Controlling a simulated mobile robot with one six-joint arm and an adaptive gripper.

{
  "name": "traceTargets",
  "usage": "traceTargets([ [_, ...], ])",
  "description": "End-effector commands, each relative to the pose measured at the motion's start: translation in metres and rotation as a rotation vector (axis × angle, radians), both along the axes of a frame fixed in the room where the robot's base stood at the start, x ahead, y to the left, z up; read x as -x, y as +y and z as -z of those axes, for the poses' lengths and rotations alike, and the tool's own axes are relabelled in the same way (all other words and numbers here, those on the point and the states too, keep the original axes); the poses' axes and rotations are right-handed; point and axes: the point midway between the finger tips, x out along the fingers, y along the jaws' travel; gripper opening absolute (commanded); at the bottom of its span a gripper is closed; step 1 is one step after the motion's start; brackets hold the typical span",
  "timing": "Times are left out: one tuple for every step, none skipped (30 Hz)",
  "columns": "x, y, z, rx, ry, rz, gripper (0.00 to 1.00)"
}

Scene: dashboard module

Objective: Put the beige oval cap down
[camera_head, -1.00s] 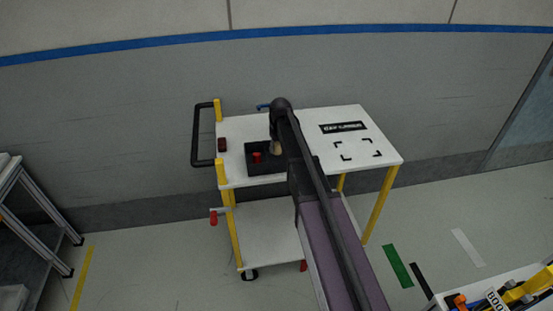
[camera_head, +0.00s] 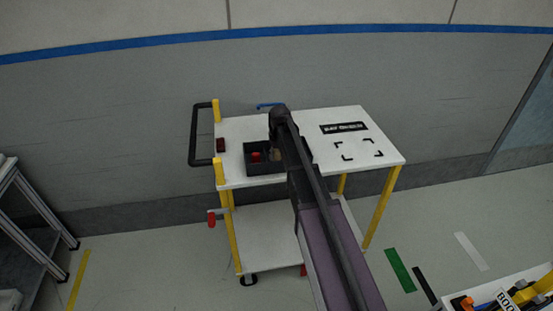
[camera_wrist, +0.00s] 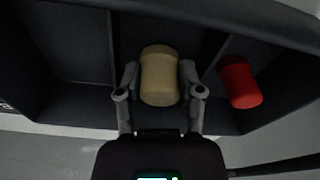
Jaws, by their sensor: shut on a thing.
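The beige oval cap (camera_wrist: 160,78) is between the two fingers of my gripper (camera_wrist: 159,85) in the wrist view, and the gripper is shut on it. The cap is over or in a middle compartment of the dark tray (camera_wrist: 65,98); I cannot tell whether it touches the floor. My arm hides the right part of the tray there.
A red cap (camera_wrist: 239,82) lies in the compartment to the right, close to my right finger; thin dividers separate the compartments. The tray stands on a white cart top (camera_head: 300,123) with yellow posts. The cart's right side, with black corner marks (camera_head: 359,149), is clear.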

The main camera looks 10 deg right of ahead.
Motion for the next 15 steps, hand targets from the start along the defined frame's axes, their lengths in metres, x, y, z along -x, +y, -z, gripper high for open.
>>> traceTargets([
  [0.0000, 0.0002, 0.0028, 0.000, 0.000, 0.000, 0.17],
  [0.0000, 0.0002, 0.0029, 0.000, 0.000, 0.000, 0.17],
  [0.0000, 0.0002, 0.0029, 0.000, 0.000, 0.000, 0.17],
  [-0.0001, 0.0003, 0.0027, 0.000, 0.000, 0.000, 0.17],
  [0.0000, 0.0004, 0.0025, 0.000, 0.000, 0.000, 0.17],
  [0.0000, 0.0004, 0.0022, 0.000, 0.000, 0.000, 0.17],
  [-0.0001, 0.0004, 0.0021, 0.000, 0.000, -0.001, 0.17],
  [0.0000, 0.0005, 0.0021, 0.000, 0.000, -0.001, 0.17],
  [0.0000, 0.0005, 0.0021, 0.000, 0.000, -0.001, 0.17],
  [0.0000, 0.0006, 0.0021, 0.000, 0.000, -0.001, 0.17],
  [0.0000, 0.0006, 0.0021, 0.000, 0.000, -0.001, 0.17],
  [0.0000, 0.0007, 0.0026, 0.000, 0.000, -0.001, 0.17],
  [0.0000, 0.0007, 0.0033, 0.000, 0.000, -0.001, 0.17],
  [0.0000, 0.0008, 0.0042, 0.000, 0.000, -0.001, 0.17],
  [0.0000, 0.0011, 0.0054, 0.000, 0.000, -0.002, 0.17],
])
